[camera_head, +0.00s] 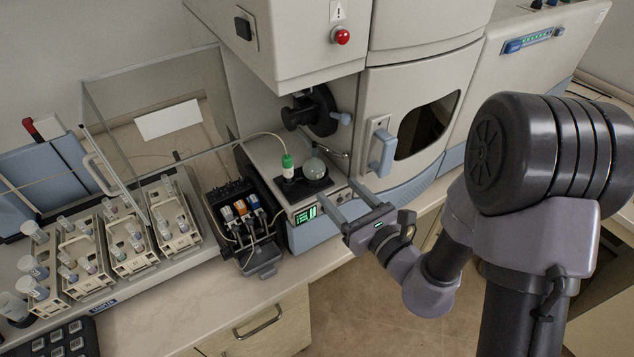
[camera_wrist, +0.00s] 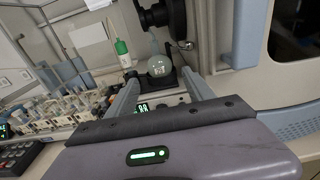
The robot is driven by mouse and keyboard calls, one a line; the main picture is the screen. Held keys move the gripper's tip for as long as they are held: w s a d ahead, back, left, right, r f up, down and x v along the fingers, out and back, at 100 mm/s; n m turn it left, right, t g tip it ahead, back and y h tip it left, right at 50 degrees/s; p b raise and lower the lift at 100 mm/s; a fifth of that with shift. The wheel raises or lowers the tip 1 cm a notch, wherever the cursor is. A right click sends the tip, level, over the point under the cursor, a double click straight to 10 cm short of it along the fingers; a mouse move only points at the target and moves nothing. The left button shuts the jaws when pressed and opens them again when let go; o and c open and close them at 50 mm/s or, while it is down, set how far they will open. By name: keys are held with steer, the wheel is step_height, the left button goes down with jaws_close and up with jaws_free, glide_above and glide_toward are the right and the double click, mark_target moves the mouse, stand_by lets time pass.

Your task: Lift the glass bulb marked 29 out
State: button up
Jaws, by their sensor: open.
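The glass bulb (camera_head: 315,168) is a clear round ball sitting in a dark holder on top of a small grey unit at the front of the spectrometer. It also shows in the wrist view (camera_wrist: 159,66), between and beyond my fingers; a faint marking on it is too small to read. A green-capped bottle (camera_head: 288,165) stands just left of it. My gripper (camera_head: 337,193) is open and empty, its two fingers pointing toward the bulb from the front right. In the wrist view my gripper (camera_wrist: 162,95) shows a finger on each side, apart from the bulb.
A dark round fitting (camera_head: 312,110) sits behind and above the bulb. A small pump (camera_head: 245,222) with coloured clips stands at left, and a tube loops to the bottle. Sample racks (camera_head: 130,240) fill the left. A door handle (camera_head: 382,150) juts out at right.

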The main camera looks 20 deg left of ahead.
mark_target(321, 174)
steer(key=x, duration=0.8)
steer(key=shift+w+a+f, duration=0.1)
steer(key=shift+a+f, duration=0.05)
steer(key=shift+a, duration=0.2)
steer(key=shift+d, duration=0.1)
steer(key=shift+c, duration=1.3)
steer(key=c, duration=0.9)
steer(key=shift+r+p, duration=0.95)
steer(key=shift+r, duration=1.2)
steer(key=p+v, duration=1.1)
steer(key=v, duration=0.5)
steer(key=shift+s+a, duration=0.3)
steer(key=shift+s, duration=0.15)
